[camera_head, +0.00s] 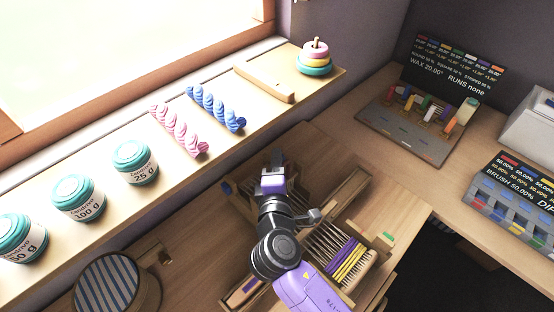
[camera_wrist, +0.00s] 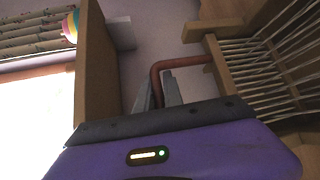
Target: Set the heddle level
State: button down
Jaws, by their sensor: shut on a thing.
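The wooden loom (camera_head: 349,198) stands on the lower bench in the head view, partly covered by my arm. Pale threads and purple and yellow strands run across it. In the wrist view, a wooden frame strung with pale threads (camera_wrist: 217,68), which looks like the heddle, stands at the right. A bent reddish-brown handle (camera_wrist: 185,63) reaches from it to my gripper (camera_wrist: 158,88). The grey fingers are shut on this handle. In the head view my gripper (camera_head: 274,160) is over the loom's far side, and its fingertips are hard to make out. I cannot tell the heddle's tilt.
The sill holds teal-lidded jars (camera_head: 135,164), pink (camera_head: 180,131) and blue (camera_head: 216,109) twisted skeins, a wooden bar (camera_head: 264,83) and stacked rings (camera_head: 315,60). A striped round basket (camera_head: 117,284) is front left. Display boards (camera_head: 412,135) stand right. A wooden post (camera_wrist: 97,80) rises close left of my fingers.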

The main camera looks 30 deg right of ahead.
notch_tip(320, 180, down, 3)
jog(key=shift+a+r+b, duration=0.1)
jog(key=shift+r+b, duration=0.1)
jog(key=shift+b, duration=0.8)
jog(key=c, duration=1.5)
grip_release()
jog(key=shift+s, duration=0.1)
jog(key=b+v, duration=0.1)
jog(key=v, duration=0.6)
jog(key=shift+s+a+r, duration=0.15)
jog(key=shift+s, duration=0.15)
